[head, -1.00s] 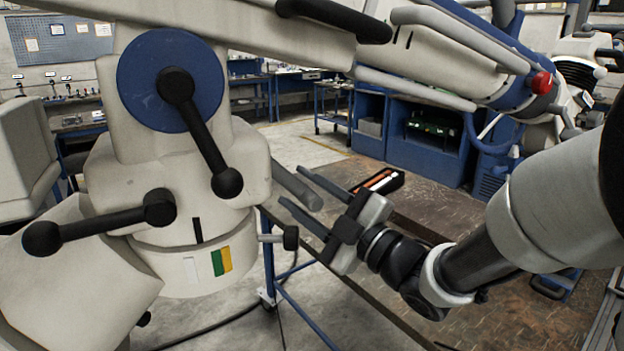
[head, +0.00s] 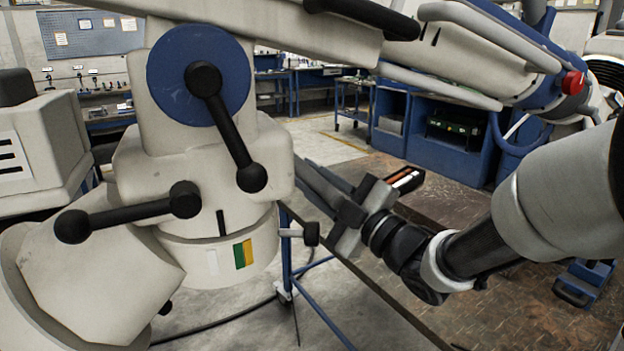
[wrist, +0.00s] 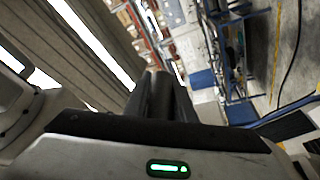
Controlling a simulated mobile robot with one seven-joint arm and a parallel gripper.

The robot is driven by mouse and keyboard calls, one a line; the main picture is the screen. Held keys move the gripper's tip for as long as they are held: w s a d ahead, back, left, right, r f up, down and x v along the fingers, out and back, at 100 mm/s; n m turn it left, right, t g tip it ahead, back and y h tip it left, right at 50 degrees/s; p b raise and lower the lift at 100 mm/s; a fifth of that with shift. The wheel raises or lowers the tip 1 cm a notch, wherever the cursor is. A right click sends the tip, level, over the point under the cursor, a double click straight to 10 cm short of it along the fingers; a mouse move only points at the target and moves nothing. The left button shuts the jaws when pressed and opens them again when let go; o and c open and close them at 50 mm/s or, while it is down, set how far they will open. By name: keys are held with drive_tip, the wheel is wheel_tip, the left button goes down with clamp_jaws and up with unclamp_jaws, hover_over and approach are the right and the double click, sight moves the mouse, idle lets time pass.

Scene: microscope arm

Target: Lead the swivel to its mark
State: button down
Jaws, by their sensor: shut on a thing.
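The swivel (head: 190,160) is the cream block of the microscope stand, with a black pointer line (head: 221,222) low on its front. The fingers mostly hide the bar. In the wrist view the dark fingers (wrist: 162,97) are close together.
A black knob (head: 311,233) juts from the collar just below my fingers. Black levers (head: 130,212) stick out at the left. The stand's long arm (head: 270,30) crosses above.

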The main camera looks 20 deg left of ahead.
drive_tip(key=w+a+n+g+b, duration=0.1)
drive_tip(key=a+n+g+y+b, duration=0.1)
drive_tip(key=g, duration=0.1)
drive_tip(key=shift+w+a+y, duration=0.3)
drive_tip(key=shift+w+a, duration=0.1)
drive_tip(key=c, duration=1.9)
unclamp_jaws()
drive_tip(key=shift+f, duration=0.1)
drive_tip(key=o, duration=0.4)
drive_tip(key=shift+s+d, duration=0.15)
drive_tip(key=shift+d, duration=0.05)
drive_tip(key=shift+c, duration=0.2)
drive_tip(key=shift+d, duration=0.1)
drive_tip(key=v, duration=1.7)
drive_tip(key=shift+d, duration=0.1)
